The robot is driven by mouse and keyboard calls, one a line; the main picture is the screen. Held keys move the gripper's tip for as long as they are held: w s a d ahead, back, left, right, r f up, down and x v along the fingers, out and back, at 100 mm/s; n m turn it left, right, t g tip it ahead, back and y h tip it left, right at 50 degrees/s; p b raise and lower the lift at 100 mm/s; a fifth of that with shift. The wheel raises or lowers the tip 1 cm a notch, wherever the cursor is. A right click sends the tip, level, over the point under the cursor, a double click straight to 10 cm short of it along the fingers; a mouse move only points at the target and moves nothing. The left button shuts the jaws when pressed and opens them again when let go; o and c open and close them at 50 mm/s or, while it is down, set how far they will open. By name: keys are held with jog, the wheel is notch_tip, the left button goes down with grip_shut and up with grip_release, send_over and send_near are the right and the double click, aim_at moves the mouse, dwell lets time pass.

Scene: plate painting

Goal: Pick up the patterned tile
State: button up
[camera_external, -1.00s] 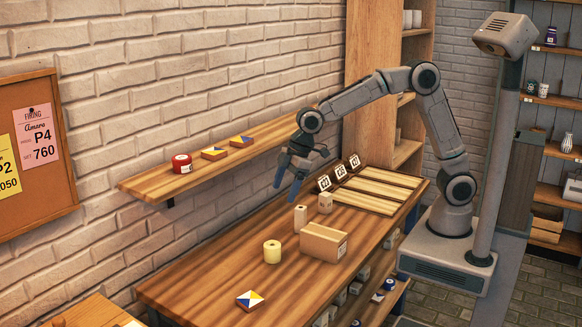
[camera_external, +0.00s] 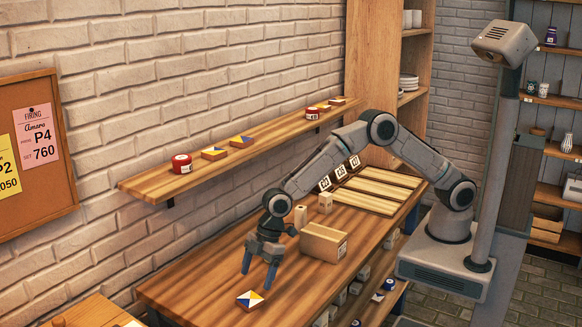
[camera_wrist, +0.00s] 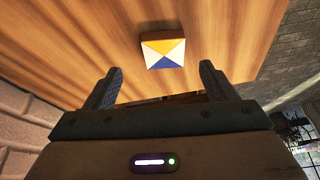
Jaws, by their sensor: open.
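The patterned tile (camera_external: 250,299), with blue, yellow and white triangles, lies flat on the near end of the wooden workbench (camera_external: 185,290). It also shows in the wrist view (camera_wrist: 162,49), beyond the fingertips and roughly midway between them. My gripper (camera_external: 258,284) points down just above the tile, a little to its right in the outside view. Its two fingers are spread and nothing is between them. In the wrist view my gripper (camera_wrist: 160,82) shows both fingers apart and empty.
The wall shelf (camera_external: 150,184) holds a red tin (camera_external: 182,163) and more patterned tiles (camera_external: 240,141). The bench around the tile is clear.

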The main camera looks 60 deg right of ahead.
aim_at(253, 297)
jog(key=shift+s+p+x, duration=0.2)
jog(key=shift+p+x, duration=0.25)
jog(key=shift+x, duration=1.1)
jog(key=shift+s+p+x, duration=0.15)
jog(key=shift+p+x, duration=0.25)
jog(key=shift+x, duration=1.15)
jog(key=shift+d, duration=0.2)
jog(key=c, duration=1.1)
